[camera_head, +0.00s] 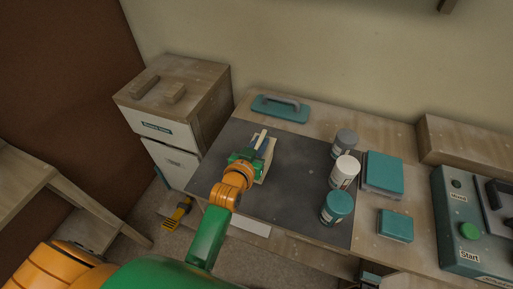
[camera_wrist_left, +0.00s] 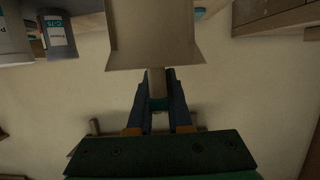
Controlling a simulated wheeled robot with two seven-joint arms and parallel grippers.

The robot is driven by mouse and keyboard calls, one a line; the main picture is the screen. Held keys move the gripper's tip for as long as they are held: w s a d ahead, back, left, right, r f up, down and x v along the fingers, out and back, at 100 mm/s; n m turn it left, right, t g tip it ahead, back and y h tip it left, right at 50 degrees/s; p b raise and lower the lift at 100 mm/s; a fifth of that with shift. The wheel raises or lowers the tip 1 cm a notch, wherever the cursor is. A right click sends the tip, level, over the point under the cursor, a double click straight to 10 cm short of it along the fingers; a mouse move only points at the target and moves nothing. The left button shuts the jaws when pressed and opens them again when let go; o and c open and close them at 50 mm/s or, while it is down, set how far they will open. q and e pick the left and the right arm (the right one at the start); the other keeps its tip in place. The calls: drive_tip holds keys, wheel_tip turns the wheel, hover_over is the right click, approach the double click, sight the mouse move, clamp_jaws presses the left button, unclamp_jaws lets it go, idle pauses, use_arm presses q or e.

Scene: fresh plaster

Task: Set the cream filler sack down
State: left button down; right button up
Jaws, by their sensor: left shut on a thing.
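The cream filler sack (camera_head: 267,156) shows in the head view over the left part of the dark grey mat (camera_head: 290,197) on the bench. My left gripper (camera_head: 256,149) is at the sack, partly covering it. In the left wrist view the sack (camera_wrist_left: 154,38) is a pale block with a flared edge and a narrow part between the fingers. My left gripper (camera_wrist_left: 159,92) is shut on that narrow part. I cannot tell whether the sack touches the mat. My right gripper is not in view.
A grey tub (camera_head: 345,142), a white tub (camera_head: 344,171) and a teal-lidded tub (camera_head: 337,207) stand on the mat's right side. Teal boxes (camera_head: 383,172) and a machine (camera_head: 470,230) are further right. A teal float (camera_head: 281,108) lies behind. The mat's middle is clear.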

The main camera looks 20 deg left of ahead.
use_arm(q)
wheel_tip(320, 180, down, 3)
drive_tip(key=shift+a+f+b, duration=0.1)
drive_tip(key=shift+a+b, duration=0.05)
drive_tip(key=shift+b, duration=0.6)
drive_tip(key=shift+w+a+p, duration=0.25)
drive_tip(key=shift+w+p, duration=0.05)
drive_tip(key=shift+w, duration=0.1)
drive_tip(key=c, duration=0.8)
unclamp_jaws()
drive_tip(key=shift+s+d, duration=0.2)
drive_tip(key=shift+c, duration=0.2)
drive_tip(key=shift+r, duration=0.2)
drive_tip(key=v, duration=1.2)
drive_tip(key=shift+p, duration=0.3)
